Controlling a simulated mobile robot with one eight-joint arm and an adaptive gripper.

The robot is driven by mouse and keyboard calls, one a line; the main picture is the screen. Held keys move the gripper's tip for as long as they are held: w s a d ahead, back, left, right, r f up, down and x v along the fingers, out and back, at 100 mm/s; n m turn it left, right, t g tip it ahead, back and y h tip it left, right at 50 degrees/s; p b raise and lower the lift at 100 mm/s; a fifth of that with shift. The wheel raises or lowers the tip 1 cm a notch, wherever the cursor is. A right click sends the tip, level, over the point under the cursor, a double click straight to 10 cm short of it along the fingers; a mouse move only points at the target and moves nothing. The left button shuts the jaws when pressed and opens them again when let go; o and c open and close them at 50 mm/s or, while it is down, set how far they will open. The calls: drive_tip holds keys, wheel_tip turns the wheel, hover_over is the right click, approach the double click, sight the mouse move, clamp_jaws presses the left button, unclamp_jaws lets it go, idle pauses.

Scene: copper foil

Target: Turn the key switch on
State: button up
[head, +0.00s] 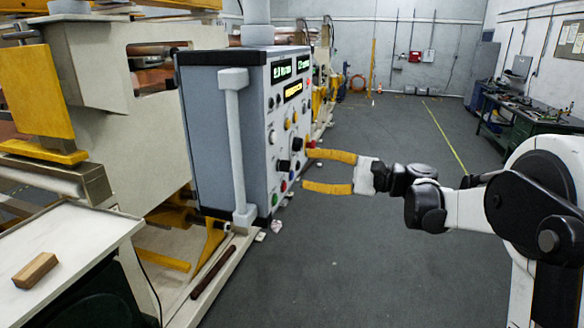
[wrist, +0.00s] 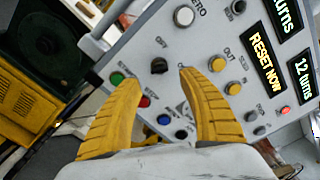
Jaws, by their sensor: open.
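A black turn-knob (wrist: 159,66) on the sloping grey control panel (wrist: 140,45) looks like the key switch, but I see no clear key or readable label. In the wrist view it shows between and just beyond the tips of my gripper (wrist: 157,76). The yellow fingers are spread apart and hold nothing. In the head view my gripper (head: 306,170) reaches from the right to the panel's face, with the upper fingertip close to the buttons. A black knob (head: 284,165) shows there just left of the fingers. Whether the fingers touch the panel is unclear.
Green (wrist: 117,78), red (wrist: 143,101), blue (wrist: 163,119) and yellow (wrist: 217,64) buttons sit around the knob. A white knob (wrist: 184,16) and a "RESET NOW" display (wrist: 265,62) are nearby. A wooden block (head: 36,270) lies on the left table. The floor at right is open.

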drive_tip(key=v, duration=0.6)
drive_tip(key=shift+d, duration=0.15)
drive_tip(key=s+a+f+n+g+h+b, duration=0.1)
drive_tip(key=s+a+f+n+h+b, duration=0.2)
drive_tip(key=s+f, duration=0.4)
drive_tip(key=s+a+f+h+b, duration=0.35)
drive_tip(key=s+f+b, duration=0.2)
drive_tip(key=f, duration=0.25)
drive_tip(key=s+d+f+n+h+b, duration=0.3)
drive_tip(key=s+d+f+h+b, duration=0.1)
drive_tip(key=s+f, duration=0.4)
drive_tip(key=s+d+f+n+t+h+b, duration=0.1)
drive_tip(key=s+d+f+n+h+b, duration=0.3)
drive_tip(key=f, duration=0.5)
drive_tip(key=s+d+h, duration=0.1)
drive_tip(key=s+h, duration=0.1)
drive_tip(key=s, duration=0.1)
drive_tip(key=shift+s+f+n+b, duration=0.3)
drive_tip(key=shift+s+f, duration=0.1)
